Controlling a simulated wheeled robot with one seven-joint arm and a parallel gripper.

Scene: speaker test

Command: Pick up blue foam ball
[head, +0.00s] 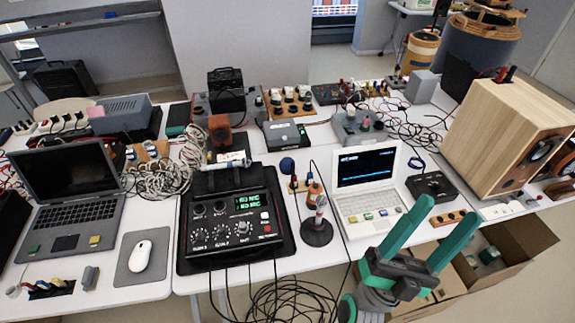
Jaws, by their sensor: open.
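A small dark blue ball (287,165), which looks like the foam ball, is in the middle of the white table. It is just behind the black mixer's right rear corner and left of the white laptop. What it rests on is too small to tell. My gripper (454,206) is at the lower right, in front of the white laptop. Its two green fingers are apart and point up and to the right, with nothing between them. It is well to the right of the ball and nearer to me.
A black mixer (232,222) with a green display stands in front of the ball. A microphone on a round stand (317,228) and small orange bottles stand close to it. A white laptop (366,186), a wooden speaker (512,125) and an open cardboard box (528,242) are to the right. Cables clutter the table.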

